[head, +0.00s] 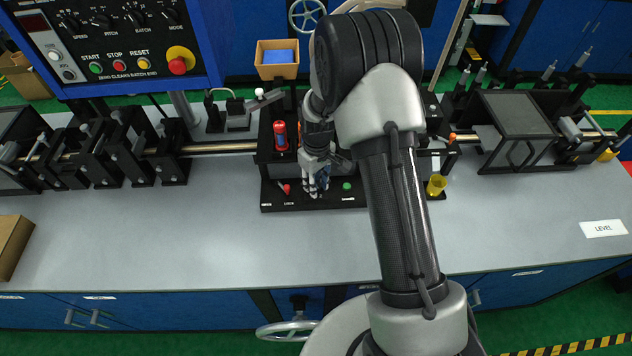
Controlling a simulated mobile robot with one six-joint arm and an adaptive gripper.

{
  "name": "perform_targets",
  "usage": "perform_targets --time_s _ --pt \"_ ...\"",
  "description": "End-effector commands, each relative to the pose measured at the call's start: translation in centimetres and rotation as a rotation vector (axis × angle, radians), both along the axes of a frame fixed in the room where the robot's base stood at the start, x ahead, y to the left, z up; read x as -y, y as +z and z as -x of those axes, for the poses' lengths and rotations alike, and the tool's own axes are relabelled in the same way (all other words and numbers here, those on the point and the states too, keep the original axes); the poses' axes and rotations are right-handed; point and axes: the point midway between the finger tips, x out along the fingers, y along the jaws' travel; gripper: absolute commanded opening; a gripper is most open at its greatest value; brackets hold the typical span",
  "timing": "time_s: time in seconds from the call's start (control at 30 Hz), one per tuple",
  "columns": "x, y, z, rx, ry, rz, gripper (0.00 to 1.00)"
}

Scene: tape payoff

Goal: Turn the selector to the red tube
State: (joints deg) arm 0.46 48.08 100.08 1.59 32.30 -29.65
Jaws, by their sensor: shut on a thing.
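A red tube (280,134) with a blue band stands upright at the left of the black fixture in the middle of the bench. My gripper (318,182) points down at the low front ledge (268,201) of this fixture, left of my forearm. It is shut on what appears to be the selector; a small blue part shows between the fingers. The selector's shape and pointing direction are mostly hidden by the fingers. A red button (286,188) lies left of my gripper and a green button (347,186) lies right of it, both on the ledge.
A metal rod (220,148) runs along the bench through black stands. A control panel (120,40) hangs at the upper left. A yellow cup (437,185) stands right of my forearm.

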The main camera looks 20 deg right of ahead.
Motion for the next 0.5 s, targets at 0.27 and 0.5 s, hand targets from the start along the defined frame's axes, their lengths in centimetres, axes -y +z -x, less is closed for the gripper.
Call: perform_targets --time_s 0.27,0.5 --pt "0.0 0.01 0.01 0.0 0.0 0.0 0.01" --pt "0.0 0.01 0.01 0.0 -0.022 0.0 0.01"
